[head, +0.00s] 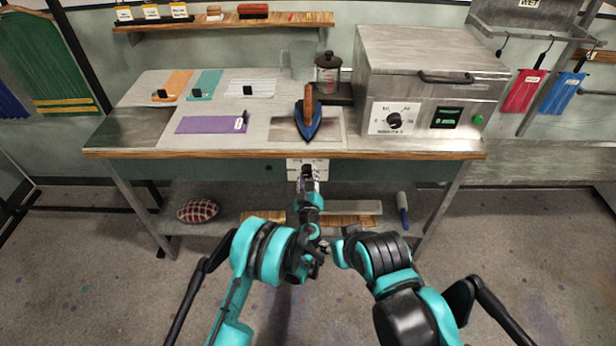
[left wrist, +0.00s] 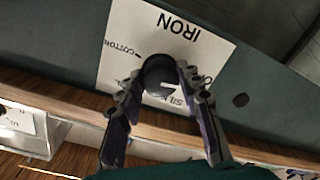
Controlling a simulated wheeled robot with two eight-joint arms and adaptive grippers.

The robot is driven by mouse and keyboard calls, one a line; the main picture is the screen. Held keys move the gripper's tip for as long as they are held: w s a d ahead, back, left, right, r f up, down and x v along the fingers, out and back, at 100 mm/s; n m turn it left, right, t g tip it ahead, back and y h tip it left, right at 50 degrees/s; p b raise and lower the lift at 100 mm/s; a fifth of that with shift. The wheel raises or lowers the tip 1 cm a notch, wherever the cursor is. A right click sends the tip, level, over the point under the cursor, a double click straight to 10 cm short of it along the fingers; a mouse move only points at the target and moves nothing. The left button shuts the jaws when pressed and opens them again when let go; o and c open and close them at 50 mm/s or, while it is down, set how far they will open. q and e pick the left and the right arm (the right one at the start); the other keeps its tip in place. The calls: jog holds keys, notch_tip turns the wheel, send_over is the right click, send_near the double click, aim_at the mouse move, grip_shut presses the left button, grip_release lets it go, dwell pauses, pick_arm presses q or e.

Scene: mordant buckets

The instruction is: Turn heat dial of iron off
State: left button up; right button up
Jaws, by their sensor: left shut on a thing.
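The iron's heat dial is a round black knob (left wrist: 158,75) on a white label plate (left wrist: 125,40) marked IRON, COTTON and SILK; another word is partly hidden. The plate (head: 296,163) is on the bench's front edge in the head view. My left gripper (head: 308,174) is at the plate, shut on the knob. In the left wrist view its fingers (left wrist: 165,84) are on either side of the knob. The knob's setting cannot be read surely. The blue iron (head: 308,127) with a brown handle rests on the bench above. My right gripper is not clearly distinguishable.
The bench's wooden front edge (head: 200,153) runs just above the dial. A metal box with its own dial (head: 394,120) stands at the bench's right. Cloth swatches (head: 205,83) lie at left. A lower shelf (head: 250,203) holds several items.

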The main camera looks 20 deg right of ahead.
pick_arm(q)
jog(key=shift+n, duration=0.6)
jog(key=o, duration=1.2)
jog(key=shift+c, duration=0.2)
